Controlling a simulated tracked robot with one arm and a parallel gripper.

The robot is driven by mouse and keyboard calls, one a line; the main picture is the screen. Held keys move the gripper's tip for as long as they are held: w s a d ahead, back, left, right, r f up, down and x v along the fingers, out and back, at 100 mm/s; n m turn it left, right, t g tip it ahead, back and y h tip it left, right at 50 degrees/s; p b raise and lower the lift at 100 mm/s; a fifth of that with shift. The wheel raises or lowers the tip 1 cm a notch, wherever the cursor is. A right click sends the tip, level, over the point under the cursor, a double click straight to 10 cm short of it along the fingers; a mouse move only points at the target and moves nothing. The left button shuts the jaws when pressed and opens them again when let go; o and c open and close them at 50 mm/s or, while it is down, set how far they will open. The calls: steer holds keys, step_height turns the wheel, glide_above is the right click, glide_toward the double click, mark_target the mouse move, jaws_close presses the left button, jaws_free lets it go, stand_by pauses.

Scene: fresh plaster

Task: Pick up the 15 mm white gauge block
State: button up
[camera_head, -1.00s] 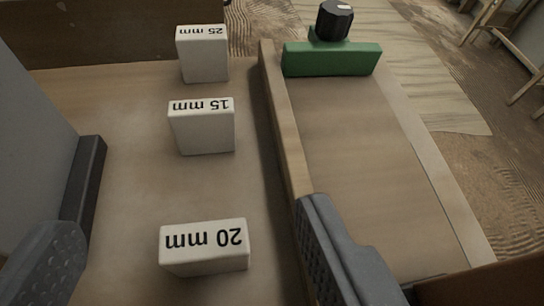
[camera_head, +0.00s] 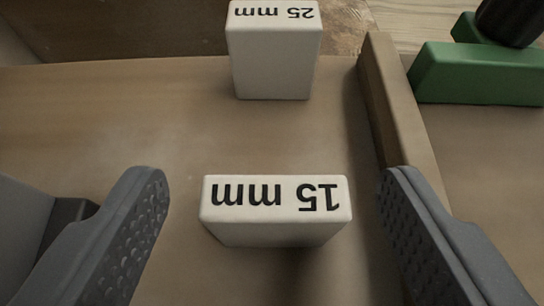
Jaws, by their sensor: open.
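The 15 mm white gauge block (camera_head: 277,210) stands on the wooden surface, its label upside down in the picture. My gripper (camera_head: 272,190) is open, with one dark textured finger to the left of the block and one to the right. The block lies between the fingers in the picture, with a gap on each side, wider on the left. Neither finger touches it. I cannot tell how far the fingertips are above the surface.
The white 25 mm block (camera_head: 273,55) stands behind the 15 mm block. A raised wooden strip (camera_head: 396,105) runs along the right, close to my right finger. Beyond it is a green block (camera_head: 480,75) with a black knob (camera_head: 512,18). The surface (camera_head: 95,120) at left is clear.

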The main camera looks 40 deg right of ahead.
steer(key=shift+x, duration=0.95)
steer(key=c, duration=1)
steer(key=shift+c, duration=0.2)
